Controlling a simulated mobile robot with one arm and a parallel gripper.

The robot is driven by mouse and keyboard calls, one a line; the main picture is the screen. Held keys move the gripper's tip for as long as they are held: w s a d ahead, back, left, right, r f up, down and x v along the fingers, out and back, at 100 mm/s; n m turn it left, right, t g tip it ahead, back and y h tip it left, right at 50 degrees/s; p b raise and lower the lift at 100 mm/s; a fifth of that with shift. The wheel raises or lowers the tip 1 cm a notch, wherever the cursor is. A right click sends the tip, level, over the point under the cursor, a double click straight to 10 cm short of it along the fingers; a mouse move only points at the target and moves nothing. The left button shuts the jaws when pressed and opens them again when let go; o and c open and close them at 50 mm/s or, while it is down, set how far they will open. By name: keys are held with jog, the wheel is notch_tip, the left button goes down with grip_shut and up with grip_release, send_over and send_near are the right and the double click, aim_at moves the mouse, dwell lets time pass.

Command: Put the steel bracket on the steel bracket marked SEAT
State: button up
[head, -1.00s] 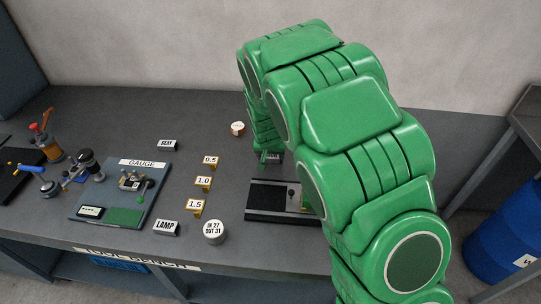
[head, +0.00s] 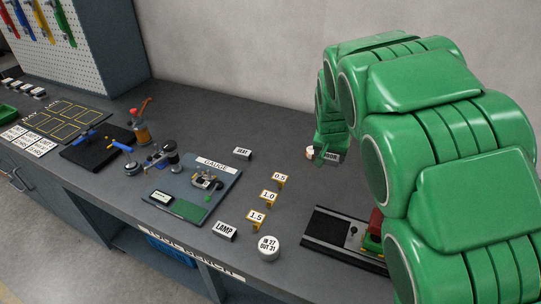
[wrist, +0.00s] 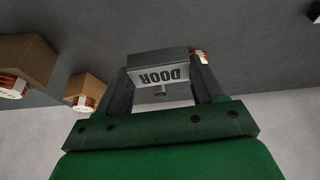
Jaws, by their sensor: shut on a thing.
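The steel bracket marked SEAT (head: 242,153) stands on the bench behind the gauge board, its label facing the front. My gripper (wrist: 163,78) is shut on a steel bracket marked DOOR (wrist: 160,74), which sits between the two fingers. In the head view the DOOR bracket (head: 331,156) shows at my gripper's tip (head: 322,153), to the right of the SEAT bracket and well apart from it. My green arm covers the bench to the right. In the wrist view the DOOR label is upside down.
A dark slide fixture (head: 335,235) lies to the right. A copper coil (head: 309,152) is beside my gripper. Bench behind SEAT is clear.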

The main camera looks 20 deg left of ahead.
jog(key=s+a+r+n, duration=0.1)
jog(key=s+a, duration=0.2)
jog(key=a, duration=0.5)
jog(key=s+a+r+n+y, duration=0.1)
jog(key=s+a+r, duration=0.1)
jog(key=a, duration=0.6)
jog(key=s+a+r+n, duration=0.1)
jog(key=s+a, duration=0.2)
jog(key=a, duration=0.4)
send_over(243, 150)
jog(key=s, duration=0.2)
jog(key=shift+w+d+f, duration=0.1)
jog(key=shift+d+f, duration=0.05)
jog(key=shift+f, duration=2.2)
jog(key=shift+w+d+f, duration=0.1)
jog(key=shift+d+f, duration=0.05)
jog(key=shift+f, duration=2.15)
jog(key=shift+f, duration=0.1)
jog(key=shift+w+a+f, duration=0.1)
jog(key=shift+f, duration=1.55)
jog(key=shift+g, duration=0.3)
